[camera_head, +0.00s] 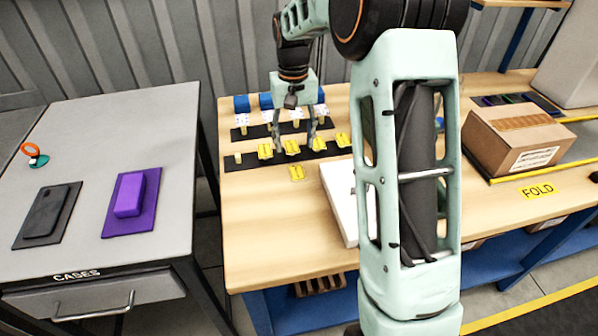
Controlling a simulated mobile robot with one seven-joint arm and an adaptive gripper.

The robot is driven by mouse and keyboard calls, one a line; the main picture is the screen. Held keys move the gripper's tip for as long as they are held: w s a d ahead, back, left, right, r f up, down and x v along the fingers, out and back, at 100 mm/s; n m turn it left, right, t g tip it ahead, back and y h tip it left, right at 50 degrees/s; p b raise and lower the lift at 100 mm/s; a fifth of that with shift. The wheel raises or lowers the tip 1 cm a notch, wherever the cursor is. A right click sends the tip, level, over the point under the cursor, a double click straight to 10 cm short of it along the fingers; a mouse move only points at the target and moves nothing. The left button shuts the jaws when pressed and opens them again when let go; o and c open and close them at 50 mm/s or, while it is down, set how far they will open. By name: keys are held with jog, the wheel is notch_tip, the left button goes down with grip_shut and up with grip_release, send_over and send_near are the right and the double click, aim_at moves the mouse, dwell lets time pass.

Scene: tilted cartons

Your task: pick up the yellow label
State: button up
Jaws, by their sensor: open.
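Several yellow labels lie on the wooden bench. One yellow label (297,172) lies loose on the bare wood. Others sit in a row on a black strip (233,163), such as the yellow label (291,147) between my gripper's fingers in the picture. My gripper (293,142) points down over this strip, open, with one finger on either side of that label. Whether the fingers touch anything is too small to tell. I cannot tell which label the task means.
Blue blocks (241,103) and white pieces stand behind the strip. A white box (338,195) is partly hidden by my arm. A cardboard carton (518,138) is at right. A grey table (95,120) at left holds a purple case (130,194) and a dark case (46,211).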

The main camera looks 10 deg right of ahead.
aim_at(297, 173)
notch_tip(297, 173, down, 4)
jog(key=shift+r, duration=0.15)
jog(key=shift+s+d+f+b, duration=0.1)
jog(key=shift+d+f+b, duration=0.1)
jog(key=shift+f, duration=1.15)
jog(key=shift+d+f+b, duration=0.15)
jog(key=shift+f+b, duration=0.05)
jog(key=shift+f, duration=1.15)
jog(key=shift+f, duration=0.15)
jog(key=shift+c, duration=0.3)
jog(key=c, duration=0.7)
